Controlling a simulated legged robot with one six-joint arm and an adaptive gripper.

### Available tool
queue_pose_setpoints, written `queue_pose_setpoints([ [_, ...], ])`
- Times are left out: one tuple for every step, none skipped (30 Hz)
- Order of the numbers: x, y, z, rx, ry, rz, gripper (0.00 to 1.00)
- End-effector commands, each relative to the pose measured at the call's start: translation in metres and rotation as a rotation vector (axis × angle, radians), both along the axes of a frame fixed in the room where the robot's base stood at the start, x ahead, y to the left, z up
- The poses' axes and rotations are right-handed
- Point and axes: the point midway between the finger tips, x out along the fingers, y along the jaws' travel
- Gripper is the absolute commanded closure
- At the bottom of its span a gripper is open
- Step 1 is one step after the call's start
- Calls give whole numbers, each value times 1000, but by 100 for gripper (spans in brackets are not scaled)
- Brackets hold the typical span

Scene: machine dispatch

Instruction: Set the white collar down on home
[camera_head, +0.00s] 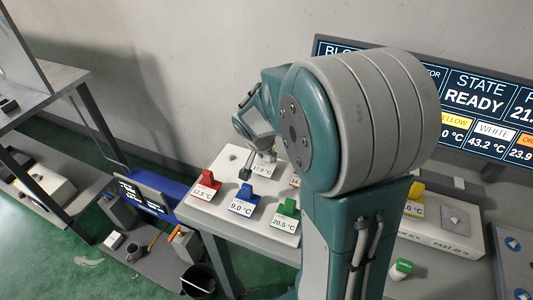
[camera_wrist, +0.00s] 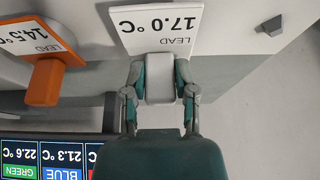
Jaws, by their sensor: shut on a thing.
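The white collar (camera_wrist: 160,80) is a pale block with a white card (camera_wrist: 160,25) reading "LEAD 17.0 °C". My gripper (camera_wrist: 160,72) is shut on it, one teal finger on each side. In the head view my gripper (camera_head: 262,153) is at the back of the pale board (camera_head: 222,218), partly hidden by my arm. The collar's card (camera_head: 262,169) shows just below it. I cannot tell whether the collar touches the board. No spot marked home can be read.
Red (camera_head: 205,187), blue (camera_head: 243,201) and green (camera_head: 286,215) collars with cards stand along the board's front. An orange collar (camera_wrist: 46,82) is close beside the white one in the wrist view. A dark knob (camera_head: 245,173) is near my gripper. A screen (camera_head: 480,100) stands at the right.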

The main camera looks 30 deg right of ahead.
Motion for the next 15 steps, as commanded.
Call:
queue_pose_setpoints([
  [0, 0, 0, 1, -1, 0, 50],
  [0, 0, 0, 0, 0, 0, 37],
  [0, 0, 0, 0, 0, 0, 23],
  [0, 0, 0, 0, 0, 0, 23],
  [0, 0, 0, 0, 0, 0, 23],
  [0, 0, 0, 0, 0, 0, 23],
  [0, 0, 0, 0, 0, 0, 23],
  [0, 0, 0, 0, 0, 0, 23],
  [0, 0, 0, 0, 0, 0, 23],
  [0, 0, 0, 0, 0, 0, 23],
  [0, 0, 0, 0, 0, 0, 23],
  [0, 0, 0, 0, 0, -1, 23],
  [0, 0, 0, 1, 1, 0, 23],
  [0, 0, 0, 1, 1, 0, 23],
  [0, 0, 1, 0, 0, 0, 23],
])
